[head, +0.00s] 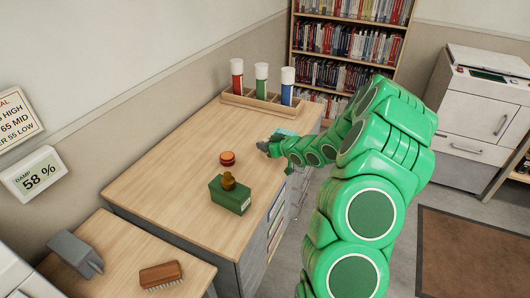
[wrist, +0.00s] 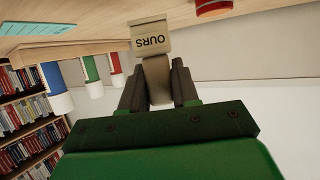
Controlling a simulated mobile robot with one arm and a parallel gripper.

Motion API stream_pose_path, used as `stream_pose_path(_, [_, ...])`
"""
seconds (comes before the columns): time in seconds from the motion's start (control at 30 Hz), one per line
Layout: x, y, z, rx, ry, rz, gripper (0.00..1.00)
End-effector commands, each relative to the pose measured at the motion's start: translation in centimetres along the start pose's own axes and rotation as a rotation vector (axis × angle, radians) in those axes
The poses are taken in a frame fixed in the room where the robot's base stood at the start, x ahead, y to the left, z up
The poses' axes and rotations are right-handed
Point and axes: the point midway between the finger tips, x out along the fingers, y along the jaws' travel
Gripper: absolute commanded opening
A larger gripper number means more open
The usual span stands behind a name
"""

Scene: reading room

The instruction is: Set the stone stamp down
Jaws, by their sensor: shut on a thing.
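My gripper (wrist: 157,80) is shut on the stone stamp (wrist: 152,40), a pale beige block with a narrower stem between the fingers. The stamp bears the word "OURS", upside down in the wrist view. In the head view my gripper (head: 268,147) is low over the right side of the wooden desk top (head: 165,165), and the stamp is too small there to make out clearly. In the wrist view the stamp's far end overlaps the desk top; I cannot tell whether it touches.
A round orange-red tin (head: 227,158) and a green box with a brass knob (head: 230,197) stand near my gripper. A light blue sheet (head: 284,134) lies behind it. A rack (head: 250,101) holds red, green and blue tubes. The desk's left part is clear.

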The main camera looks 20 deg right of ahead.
Motion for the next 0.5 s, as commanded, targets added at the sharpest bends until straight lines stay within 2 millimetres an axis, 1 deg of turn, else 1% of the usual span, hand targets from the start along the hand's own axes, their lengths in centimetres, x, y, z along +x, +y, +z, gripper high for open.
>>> stream_pose_path(0.03, [0.5, 0.1, 0.4, 0.001, -0.002, -0.001, 0.0])
stream_pose_path(0.1, [1.0, 0.3, 0.7, 0.001, -0.001, -0.001, 0.0])
stream_pose_path(0.37, [1.8, 0.8, 1.1, -0.001, 0.001, 0.0, 0.0])
stream_pose_path(0.5, [2.4, 1.1, 1.5, -0.001, 0.0, 0.0, 0.0])
